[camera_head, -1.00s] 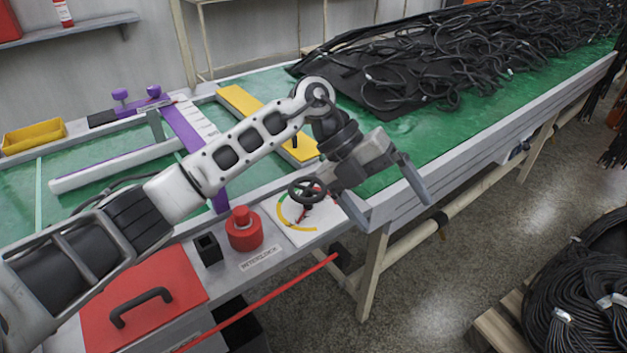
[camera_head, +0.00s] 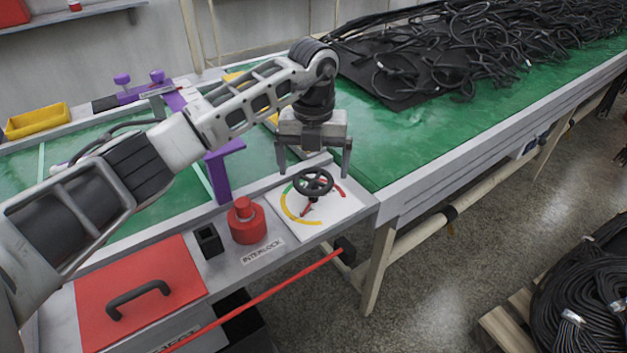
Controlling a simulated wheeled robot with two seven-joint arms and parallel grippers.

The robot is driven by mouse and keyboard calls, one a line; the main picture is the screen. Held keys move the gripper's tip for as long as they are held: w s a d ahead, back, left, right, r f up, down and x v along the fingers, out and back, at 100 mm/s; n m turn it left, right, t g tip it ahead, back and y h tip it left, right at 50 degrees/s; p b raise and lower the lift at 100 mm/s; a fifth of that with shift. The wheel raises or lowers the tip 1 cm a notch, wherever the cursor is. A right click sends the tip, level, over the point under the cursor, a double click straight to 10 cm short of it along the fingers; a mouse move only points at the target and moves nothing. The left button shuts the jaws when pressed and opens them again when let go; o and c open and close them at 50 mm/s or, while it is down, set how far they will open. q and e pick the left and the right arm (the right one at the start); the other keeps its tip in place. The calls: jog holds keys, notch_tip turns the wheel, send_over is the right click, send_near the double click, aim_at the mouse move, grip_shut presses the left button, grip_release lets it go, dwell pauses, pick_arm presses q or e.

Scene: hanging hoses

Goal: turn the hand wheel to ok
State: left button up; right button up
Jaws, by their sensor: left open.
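The black hand wheel (camera_head: 313,183) stands on a white dial plate (camera_head: 341,207) at the right end of the grey ledge. The dial has a coloured arc: green at upper left, yellow along the left and bottom, red at upper right. A small red pointer (camera_head: 306,210) under the wheel points down-left, towards the lower yellow part. My left gripper (camera_head: 315,171) is open and empty, fingers pointing down, just behind and above the wheel. One finger shows on each side of the wheel; I see no contact. My right gripper is not in view.
Left of the dial stand a red knob (camera_head: 247,222) marked interlock, a black square socket (camera_head: 208,241) and a red panel (camera_head: 185,275) with a black handle. A purple bracket (camera_head: 222,172) rises behind them. Black hoses (camera_head: 480,45) cover the table's far part.

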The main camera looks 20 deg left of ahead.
aim_at(314, 179)
pick_arm(q)
jog(key=shift+f, duration=2.3)
jog(key=c, duration=1)
